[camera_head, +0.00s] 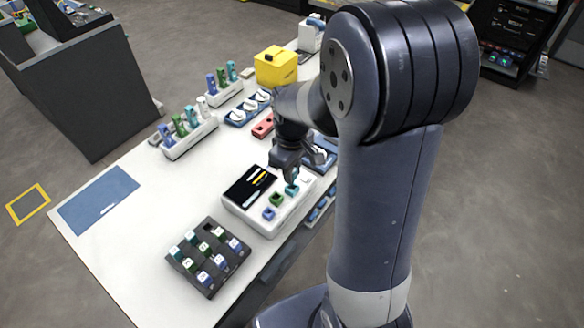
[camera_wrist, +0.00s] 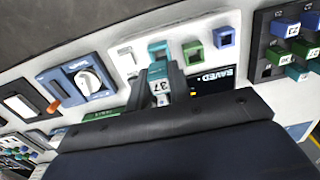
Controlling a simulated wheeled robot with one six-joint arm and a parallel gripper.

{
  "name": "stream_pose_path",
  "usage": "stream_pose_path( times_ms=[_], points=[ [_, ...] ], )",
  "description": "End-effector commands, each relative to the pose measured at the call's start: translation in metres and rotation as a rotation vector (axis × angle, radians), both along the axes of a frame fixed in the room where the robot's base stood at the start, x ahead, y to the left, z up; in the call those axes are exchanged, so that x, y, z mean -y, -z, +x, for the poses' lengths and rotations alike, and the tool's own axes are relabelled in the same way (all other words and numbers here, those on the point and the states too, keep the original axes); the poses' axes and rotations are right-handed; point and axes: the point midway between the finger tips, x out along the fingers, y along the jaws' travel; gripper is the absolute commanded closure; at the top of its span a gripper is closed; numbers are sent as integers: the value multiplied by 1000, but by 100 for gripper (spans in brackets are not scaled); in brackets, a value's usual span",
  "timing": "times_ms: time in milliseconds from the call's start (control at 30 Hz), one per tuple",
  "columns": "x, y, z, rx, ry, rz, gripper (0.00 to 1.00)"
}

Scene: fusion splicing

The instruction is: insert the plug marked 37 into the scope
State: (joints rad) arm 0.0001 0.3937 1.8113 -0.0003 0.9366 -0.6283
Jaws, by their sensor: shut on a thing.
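The scope (camera_head: 243,208) is a white box with a dark screen and a row of coloured square sockets along one side. Its teal socket (camera_head: 292,189) is right below my gripper (camera_head: 287,172) in the head view. In the wrist view my gripper (camera_wrist: 163,82) is shut on the teal plug (camera_wrist: 160,88), whose white label reads 37. The plug lines up with the teal socket (camera_wrist: 158,48); how far it is in, I cannot tell. The green socket (camera_wrist: 192,50) and blue socket (camera_wrist: 223,37) sit beside it. My fingers hide part of the plug.
A black rack (camera_head: 208,256) with several labelled plugs stands in front of the scope. Behind are a blue panel with a white dial (camera_wrist: 88,80), a yellow box (camera_head: 276,66) and trays of coloured plugs (camera_head: 187,138). The table's left part, around a blue mat (camera_head: 98,199), is mostly clear.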

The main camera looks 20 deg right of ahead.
Motion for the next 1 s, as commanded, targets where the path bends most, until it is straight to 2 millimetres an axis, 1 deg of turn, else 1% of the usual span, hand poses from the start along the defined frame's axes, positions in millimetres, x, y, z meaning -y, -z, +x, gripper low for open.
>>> stream_pose_path(
  times_ms=[267,700,1000],
  points=[
    [0,0,0,0,0,0,97],
    [0,11,0,-1,0,0,97],
    [0,11,0,0,0,0,97]
  ],
)
